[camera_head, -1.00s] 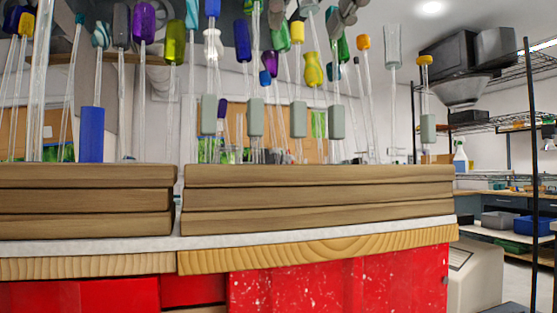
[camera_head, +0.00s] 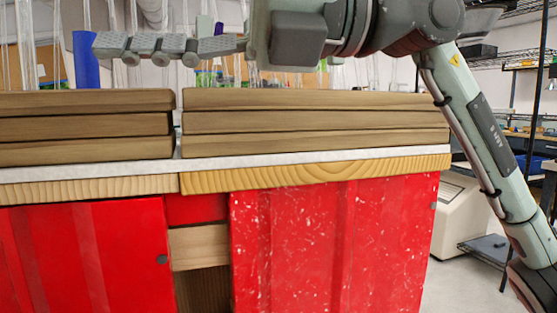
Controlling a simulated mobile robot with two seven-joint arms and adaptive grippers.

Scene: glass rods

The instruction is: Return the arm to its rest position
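My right arm (camera_head: 490,150) comes in from the right, rises from the lower right corner and bends over at the top of the picture. Its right gripper (camera_head: 105,45) points left, about level, above the stacked wooden boards. The fingers show edge-on, one in line with the other, so I cannot tell whether they are open or shut. No held object shows at the fingertips. My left gripper is not in view.
Stacked wooden boards (camera_head: 315,122) lie on a bench with red cabinet doors (camera_head: 335,250). Open floor shows at the lower right.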

